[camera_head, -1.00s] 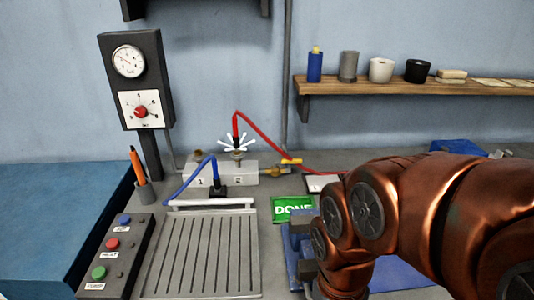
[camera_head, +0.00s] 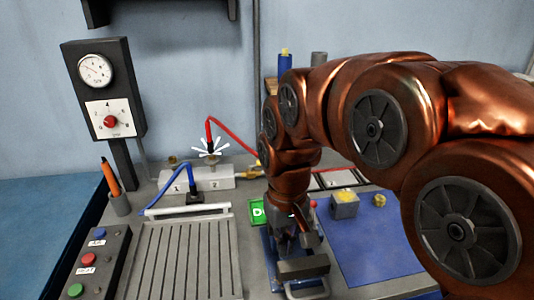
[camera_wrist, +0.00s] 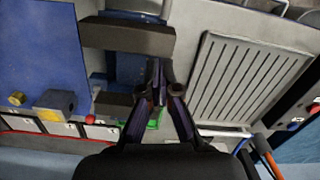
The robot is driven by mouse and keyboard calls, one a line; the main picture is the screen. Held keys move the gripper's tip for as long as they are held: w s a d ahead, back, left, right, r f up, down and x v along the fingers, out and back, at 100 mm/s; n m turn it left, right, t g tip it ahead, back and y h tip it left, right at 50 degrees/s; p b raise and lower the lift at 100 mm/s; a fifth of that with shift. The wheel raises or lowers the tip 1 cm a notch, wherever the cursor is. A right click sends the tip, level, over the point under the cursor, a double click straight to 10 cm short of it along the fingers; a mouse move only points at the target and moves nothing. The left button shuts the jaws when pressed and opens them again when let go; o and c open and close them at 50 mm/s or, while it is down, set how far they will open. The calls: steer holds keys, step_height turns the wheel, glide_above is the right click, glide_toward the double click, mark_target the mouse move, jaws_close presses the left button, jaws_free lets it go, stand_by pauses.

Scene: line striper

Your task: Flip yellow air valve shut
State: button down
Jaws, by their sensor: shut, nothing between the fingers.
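The yellow air valve (camera_head: 259,165) is at the right end of the grey manifold block (camera_head: 212,180) in the head view. Only a small bit of yellow shows beside my arm, which hides the rest, so I cannot tell how its handle lies. A white burst shows where the red hose meets the manifold. My gripper (camera_head: 285,243) points down in front of and below the valve, over the blue fixture, apart from the valve. In the wrist view, its fingers (camera_wrist: 157,85) are shut and empty. I cannot make out the valve in that view.
A grooved plate (camera_head: 188,255) and a button box (camera_head: 95,265) lie left of my gripper. A blue mat (camera_head: 375,245) with a yellow-topped block (camera_head: 345,203) lies right. A green card (camera_head: 257,212) lies near my gripper. A gauge post (camera_head: 100,90) stands at back left.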

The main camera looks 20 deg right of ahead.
steer(key=w+d+r+t, duration=0.1)
steer(key=w+d+r, duration=0.1)
steer(key=w, duration=1)
steer(key=w+d+r+t, duration=0.1)
steer(key=w+d+r, duration=0.1)
steer(key=w, duration=1.1)
steer(key=w+d+f+m+t, duration=0.1)
steer(key=w+d, duration=0.3)
steer(key=w, duration=0.5)
steer(key=w+d+f+m+t+h+p, duration=0.1)
steer(key=w+d, duration=0.4)
steer(key=w, duration=0.5)
steer(key=shift+d+f, duration=0.15)
steer(key=shift+f, duration=0.05)
steer(key=shift+w, duration=0.1)
